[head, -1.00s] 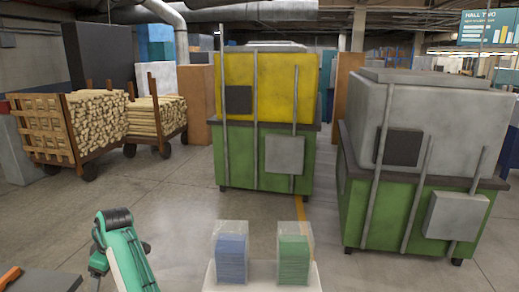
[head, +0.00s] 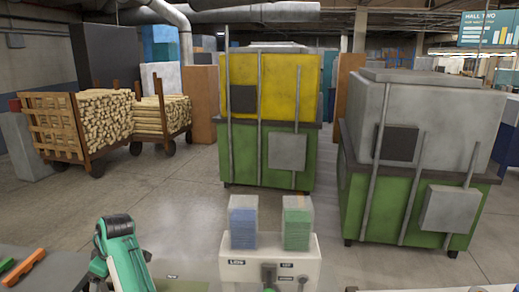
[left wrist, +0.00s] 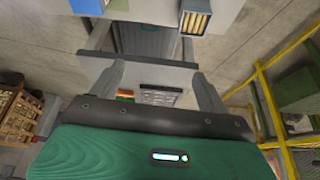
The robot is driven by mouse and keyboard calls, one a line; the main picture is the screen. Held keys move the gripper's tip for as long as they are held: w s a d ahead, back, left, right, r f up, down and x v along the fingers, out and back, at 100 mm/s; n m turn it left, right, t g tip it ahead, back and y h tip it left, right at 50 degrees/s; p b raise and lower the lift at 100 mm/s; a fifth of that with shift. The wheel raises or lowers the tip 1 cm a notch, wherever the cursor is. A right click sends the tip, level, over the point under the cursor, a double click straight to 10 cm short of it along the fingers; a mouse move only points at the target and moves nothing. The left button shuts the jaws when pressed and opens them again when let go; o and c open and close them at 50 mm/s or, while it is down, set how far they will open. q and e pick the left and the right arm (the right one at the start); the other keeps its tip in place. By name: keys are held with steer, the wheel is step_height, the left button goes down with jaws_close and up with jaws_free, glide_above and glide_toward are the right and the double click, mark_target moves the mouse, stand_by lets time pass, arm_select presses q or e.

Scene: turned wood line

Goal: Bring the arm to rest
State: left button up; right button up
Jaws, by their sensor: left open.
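My left arm (head: 122,255), green with a dark joint, comes up at the lower left of the head view; its gripper cannot be made out there. In the left wrist view my left gripper (left wrist: 155,78) shows two grey fingers spread wide apart with nothing held between them. Beyond the fingers is a grey flat surface with an edge, and a small keypad-like panel shows between them. My right gripper is in neither view.
A pale console (head: 262,272) with blue and green stacks in clear holders stands close in front. A dark bench (head: 50,268) with an orange tool (head: 25,268) is at lower left. Log carts (head: 75,125), a yellow-green machine (head: 268,150) and a grey-green machine (head: 420,210) stand beyond open floor.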

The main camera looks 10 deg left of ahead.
arm_select(q)
steer(key=s+d+f+m+t, duration=0.4)
steer(key=s+d+f+m, duration=0.6)
steer(key=s+m, duration=0.1)
steer(key=s+d+f+m+h, duration=0.2)
steer(key=s+d+m, duration=0.3)
steer(key=s+d, duration=0.35)
steer(key=s+d+f+m+h, duration=0.1)
steer(key=s+d+m+h, duration=0.25)
steer(key=s+d, duration=0.55)
step_height(320, 180, down, 37)
steer(key=d+m+g+b, duration=0.1)
steer(key=g+b, duration=0.1)
steer(key=b, duration=0.4)
steer(key=s+a+f+b, duration=0.1)
steer(key=s+f+b, duration=0.1)
steer(key=s+f, duration=0.7)
steer(key=s+a+f+b, duration=0.2)
steer(key=s+f, duration=0.8)
steer(key=f, duration=0.5)
steer(key=shift+s+g+y, duration=0.3)
steer(key=shift+g+y, duration=0.05)
steer(key=shift+g, duration=0.05)
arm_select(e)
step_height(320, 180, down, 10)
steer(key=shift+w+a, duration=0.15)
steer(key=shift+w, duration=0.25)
